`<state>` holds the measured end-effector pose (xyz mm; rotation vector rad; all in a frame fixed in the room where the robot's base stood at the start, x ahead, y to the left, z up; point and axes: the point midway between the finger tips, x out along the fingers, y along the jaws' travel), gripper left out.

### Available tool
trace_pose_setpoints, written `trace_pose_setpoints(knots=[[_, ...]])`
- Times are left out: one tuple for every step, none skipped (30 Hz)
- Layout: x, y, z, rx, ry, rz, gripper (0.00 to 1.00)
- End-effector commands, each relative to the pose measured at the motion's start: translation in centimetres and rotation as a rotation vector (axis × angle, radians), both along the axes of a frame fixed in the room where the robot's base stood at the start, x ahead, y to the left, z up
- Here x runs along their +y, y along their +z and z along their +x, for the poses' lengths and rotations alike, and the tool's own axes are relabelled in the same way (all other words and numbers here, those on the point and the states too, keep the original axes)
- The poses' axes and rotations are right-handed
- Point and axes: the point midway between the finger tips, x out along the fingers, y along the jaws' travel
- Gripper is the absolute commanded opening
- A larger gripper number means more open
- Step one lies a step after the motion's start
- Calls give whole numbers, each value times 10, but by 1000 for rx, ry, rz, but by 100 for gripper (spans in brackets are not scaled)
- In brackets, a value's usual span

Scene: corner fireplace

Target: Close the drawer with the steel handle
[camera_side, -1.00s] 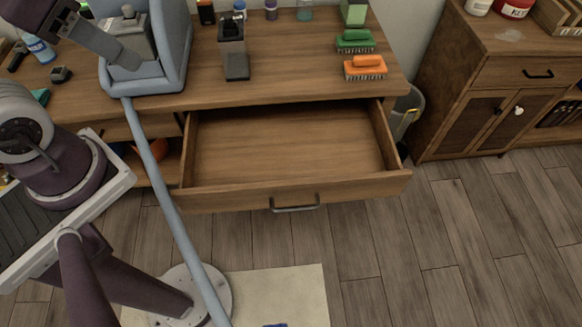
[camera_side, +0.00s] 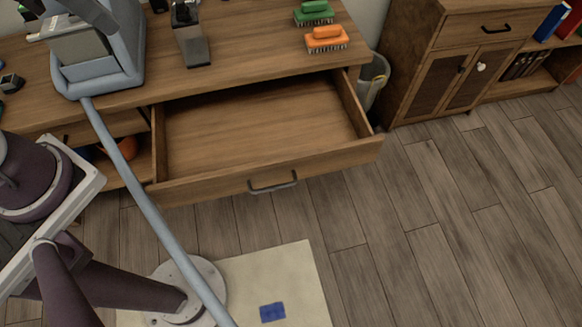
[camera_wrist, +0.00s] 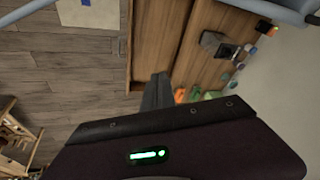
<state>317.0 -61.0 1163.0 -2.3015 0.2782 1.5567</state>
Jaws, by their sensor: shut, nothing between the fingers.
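The wooden drawer (camera_side: 215,182) is pulled well out from under the desk in the side view, and its inside is empty. Its steel handle (camera_side: 273,184) is a grey bar on the middle of the front panel. In the wrist view the drawer (camera_wrist: 151,45) stretches upward beyond my gripper, its front panel on the left. My gripper (camera_wrist: 157,82) shows there as dark grey closed fingers with nothing between them. The fingers overlap the drawer in that picture; I cannot tell how far above it they are. They are not clearly visible in the side view.
The desk top (camera_side: 250,65) carries a green brush (camera_side: 313,13), an orange brush (camera_side: 326,39) and a black-and-grey device (camera_side: 190,35). A grey bin (camera_side: 372,80) stands right of the desk, beside a wooden cabinet (camera_side: 425,80). The floor before the drawer holds a pale mat (camera_side: 255,270).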

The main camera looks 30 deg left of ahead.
Motion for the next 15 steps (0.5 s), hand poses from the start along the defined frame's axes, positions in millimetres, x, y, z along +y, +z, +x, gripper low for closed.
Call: trace_pose_setpoints(knots=[[-14,-8,24,47,-136,67,0],[-24,-14,39,70,-226,111,0],[-39,-25,58,100,-348,171,0],[-52,-35,72,121,-443,215,0],[-66,-47,85,143,-538,259,0],[-87,-67,100,170,-670,317,0],[-104,-84,110,190,-767,361,0],[-121,-103,118,211,-867,404,0],[-145,-130,125,235,-1001,459,0],[-163,-152,128,253,-1101,501,0],[-180,-175,129,269,-1200,540,0],[-200,-206,128,291,-1320,590,0],[-213,-228,125,304,-1407,624,0],[-225,-249,121,316,-1486,657,0],[-238,-274,115,330,-1579,694,0]])
